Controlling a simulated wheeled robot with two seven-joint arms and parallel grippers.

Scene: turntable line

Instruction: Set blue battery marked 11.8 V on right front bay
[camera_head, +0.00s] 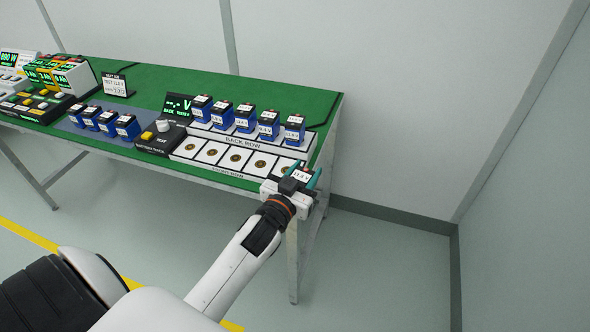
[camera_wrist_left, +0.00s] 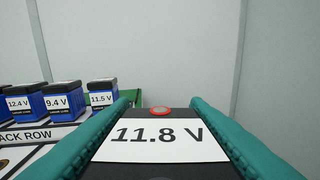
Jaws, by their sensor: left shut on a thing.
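My left gripper (camera_head: 301,180) is shut on the battery marked 11.8 V (camera_head: 301,175), in front of the rack's right end in the head view. In the left wrist view the battery (camera_wrist_left: 158,138) sits between the two teal fingers, its 11.8 V label facing the camera; its blue sides are hidden. The front row (camera_head: 222,157) has white bays with round contacts, and those that show are empty. The right front bay is partly hidden behind my gripper and the held battery. My right gripper is not in view.
The back row (camera_head: 243,137) holds several blue batteries, among them one marked 11.5 V (camera_wrist_left: 102,98) and one marked 9.4 V (camera_wrist_left: 58,102). More blue batteries (camera_head: 107,124) stand on a grey mat left of the black tester (camera_head: 162,137).

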